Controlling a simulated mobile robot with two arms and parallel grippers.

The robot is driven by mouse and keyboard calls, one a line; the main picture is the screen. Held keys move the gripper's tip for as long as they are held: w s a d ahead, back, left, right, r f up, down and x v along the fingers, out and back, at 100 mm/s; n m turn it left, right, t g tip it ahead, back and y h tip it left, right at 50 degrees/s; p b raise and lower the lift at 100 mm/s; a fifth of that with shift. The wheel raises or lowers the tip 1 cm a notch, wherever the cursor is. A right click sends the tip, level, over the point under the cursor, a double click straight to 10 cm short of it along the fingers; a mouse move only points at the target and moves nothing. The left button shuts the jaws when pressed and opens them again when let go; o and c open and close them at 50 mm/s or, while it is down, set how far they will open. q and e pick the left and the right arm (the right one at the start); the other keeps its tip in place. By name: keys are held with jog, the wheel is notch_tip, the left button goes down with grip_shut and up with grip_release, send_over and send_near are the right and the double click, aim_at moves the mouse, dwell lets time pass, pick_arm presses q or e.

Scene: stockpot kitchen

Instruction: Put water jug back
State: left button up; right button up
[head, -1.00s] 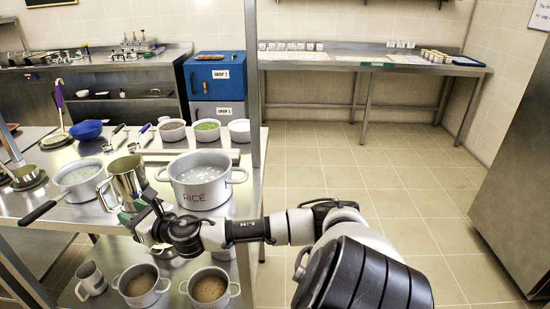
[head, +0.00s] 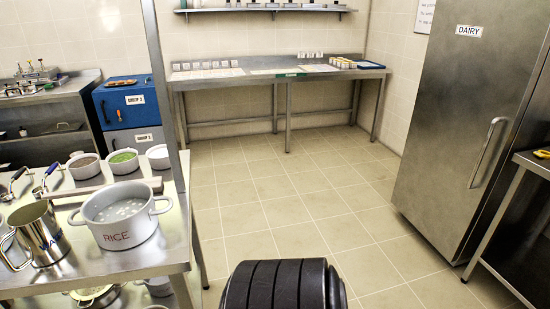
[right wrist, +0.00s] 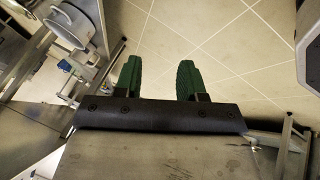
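A steel water jug (head: 38,236) stands upright at the left of the steel table in the head view, with its handle to the left. A grey pot marked RICE (head: 120,216) stands just right of it. My right gripper (right wrist: 160,82) shows in the right wrist view with its two green fingers apart and nothing between them, over the tiled floor. A grey pot also shows at the upper left of that view (right wrist: 77,22). My left gripper is not in either view now.
A metal post (head: 165,85) rises at the table's right end. Open tiled floor (head: 270,195) lies in the middle. A fridge labelled DAIRY (head: 460,130) stands at the right, a long steel counter (head: 285,75) at the back. Blue and grey boxes (head: 125,103) stand behind the table.

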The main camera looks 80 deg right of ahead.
jog(key=s+a+f+m+g, duration=0.1)
jog(key=s+f+m+g, duration=0.1)
jog(key=s, duration=0.6)
jog(key=s+a+f+m+g, duration=0.1)
jog(key=s+f+m+g, duration=0.1)
jog(key=s+f, duration=0.3)
jog(key=s+a+f+m+g, duration=0.1)
jog(key=s+a+f+m, duration=0.1)
jog(key=s, duration=1)
jog(key=shift+f+g, duration=0.4)
jog(key=shift+f, duration=0.4)
notch_tip(320, 180, up, 3)
jog(key=p, duration=0.3)
jog(key=shift+w+r, duration=0.1)
jog(key=shift+r, duration=0.05)
